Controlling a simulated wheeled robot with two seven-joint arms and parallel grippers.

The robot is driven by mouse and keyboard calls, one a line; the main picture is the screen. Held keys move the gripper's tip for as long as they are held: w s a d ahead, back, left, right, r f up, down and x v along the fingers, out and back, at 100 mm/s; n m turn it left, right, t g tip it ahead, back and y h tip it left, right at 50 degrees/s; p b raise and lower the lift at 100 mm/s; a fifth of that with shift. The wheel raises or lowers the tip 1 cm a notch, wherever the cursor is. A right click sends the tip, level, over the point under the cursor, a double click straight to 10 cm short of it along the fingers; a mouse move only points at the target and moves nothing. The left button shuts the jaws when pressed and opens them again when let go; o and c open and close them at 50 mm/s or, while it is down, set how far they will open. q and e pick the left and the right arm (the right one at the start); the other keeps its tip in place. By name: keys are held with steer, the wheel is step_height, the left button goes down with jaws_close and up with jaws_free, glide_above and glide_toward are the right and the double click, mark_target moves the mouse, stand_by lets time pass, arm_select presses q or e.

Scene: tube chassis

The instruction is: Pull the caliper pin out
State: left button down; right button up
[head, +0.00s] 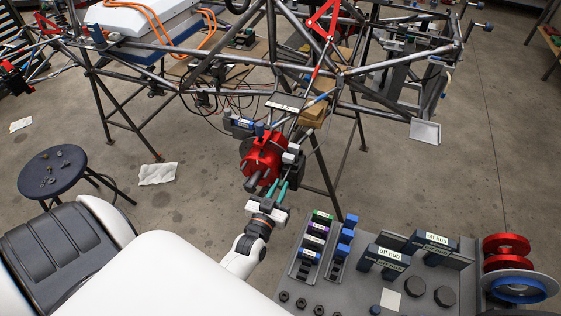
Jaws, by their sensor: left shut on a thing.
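The red hub (263,158) hangs at the corner of the tube chassis in the head view. The dark caliper (294,164) with light grey blocks sits at its right side. My left gripper (280,186) reaches up from below with its teal fingers at the lower edge of the caliper. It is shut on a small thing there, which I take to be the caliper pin. The pin is too small and too covered by the fingers to make out, so I cannot tell how far it sits in the caliper. My right gripper is out of view.
The tube chassis (340,72) on stands fills the top. A grey bench (390,300) at lower right holds labelled holders, red discs (507,246) and a blue-centred ring (520,288). A stool (55,170) with small parts stands left. Open floor lies left of the hub.

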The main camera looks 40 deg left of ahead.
arm_select(q)
steer(key=c, duration=1.3)
jaws_free()
steer(key=shift+s, duration=0.15)
steer(key=b+v, duration=0.1)
steer(key=v, duration=1.1)
steer(key=shift+b, duration=0.35)
steer(key=shift+f, duration=0.15)
